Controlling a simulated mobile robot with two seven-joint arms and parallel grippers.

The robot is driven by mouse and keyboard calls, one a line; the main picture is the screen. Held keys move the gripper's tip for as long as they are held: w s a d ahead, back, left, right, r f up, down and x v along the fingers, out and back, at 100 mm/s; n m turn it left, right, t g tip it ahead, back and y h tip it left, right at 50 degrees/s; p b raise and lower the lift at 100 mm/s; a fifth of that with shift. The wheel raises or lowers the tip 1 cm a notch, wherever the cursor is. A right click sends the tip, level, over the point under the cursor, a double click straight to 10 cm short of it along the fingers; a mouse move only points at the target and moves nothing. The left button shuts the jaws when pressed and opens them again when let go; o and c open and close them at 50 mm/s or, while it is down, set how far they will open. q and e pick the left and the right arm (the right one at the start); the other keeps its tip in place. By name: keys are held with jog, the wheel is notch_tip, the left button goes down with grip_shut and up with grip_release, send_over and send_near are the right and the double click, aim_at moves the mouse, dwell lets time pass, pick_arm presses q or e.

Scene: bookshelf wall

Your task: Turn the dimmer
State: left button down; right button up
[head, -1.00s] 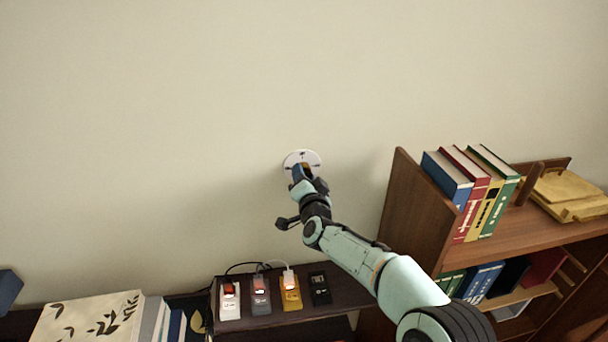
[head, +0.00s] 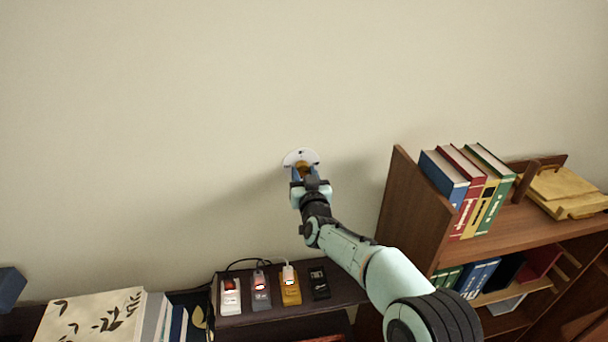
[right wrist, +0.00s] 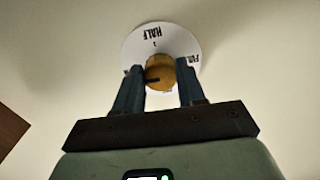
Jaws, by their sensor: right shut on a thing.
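The dimmer is on the plain wall, a round white dial plate (head: 300,155) with a yellow-brown knob (right wrist: 160,72) at its centre. In the right wrist view the plate (right wrist: 160,38) reads HALF at the top, with another label, partly hidden, at the right. A dark pointer mark on the knob points left in that view. My right gripper (head: 303,172) is at the wall with its two blue fingers on either side of the knob, shut on it; it also shows in the right wrist view (right wrist: 158,80). The lower plate is mostly hidden. My left gripper is not in view.
Below is a dark low shelf (head: 345,287) with several small devices, some with cables. A brown bookcase (head: 420,215) with upright books (head: 470,190) stands at right. A leaf-patterned box (head: 90,318) is at lower left. The wall around the dimmer is bare.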

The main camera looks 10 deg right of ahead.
jog(key=shift+n, duration=0.3)
jog(key=o, duration=1.1)
jog(key=shift+c, duration=0.2)
jog(key=shift+s+f, duration=0.1)
jog(key=shift+s, duration=0.45)
pick_arm(q)
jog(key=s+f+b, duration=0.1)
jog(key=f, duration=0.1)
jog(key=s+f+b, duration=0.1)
jog(key=b, duration=0.1)
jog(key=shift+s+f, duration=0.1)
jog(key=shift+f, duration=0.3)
pick_arm(e)
jog(key=s, duration=1.2)
jog(key=shift+s, duration=0.15)
